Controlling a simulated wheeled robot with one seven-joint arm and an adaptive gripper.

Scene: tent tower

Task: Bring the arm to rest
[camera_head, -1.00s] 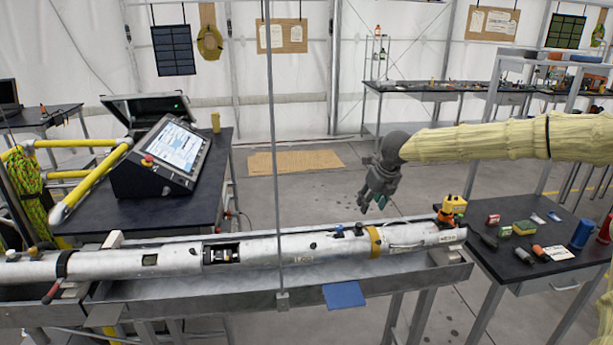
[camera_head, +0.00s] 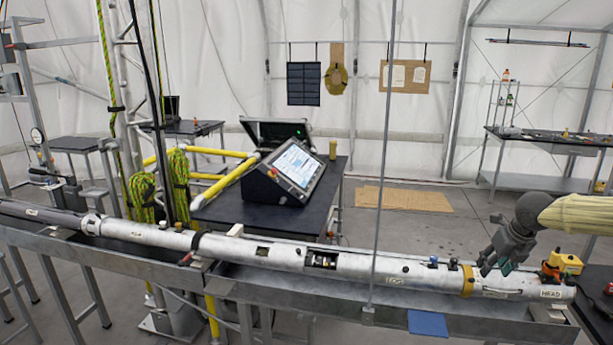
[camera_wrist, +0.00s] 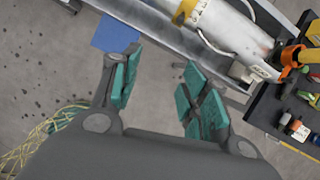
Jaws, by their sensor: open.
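My gripper (camera_head: 494,262) is at the right of the head view, at the end of my yellow-sleeved arm. It appears close to the right part of a long white tube (camera_head: 215,247); I cannot tell the exact gap. In the wrist view my gripper (camera_wrist: 158,92) has its two green-padded fingers spread apart with nothing between them but grey floor. The end of the tube (camera_wrist: 235,32) lies beyond the fingers at the upper right of that view.
The tube lies in a grey metal trough (camera_head: 470,312). A yellow and orange device (camera_head: 563,265) sits at its right end. A console (camera_head: 285,172) stands on a table behind. A thin upright pole (camera_head: 384,160) crosses the view.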

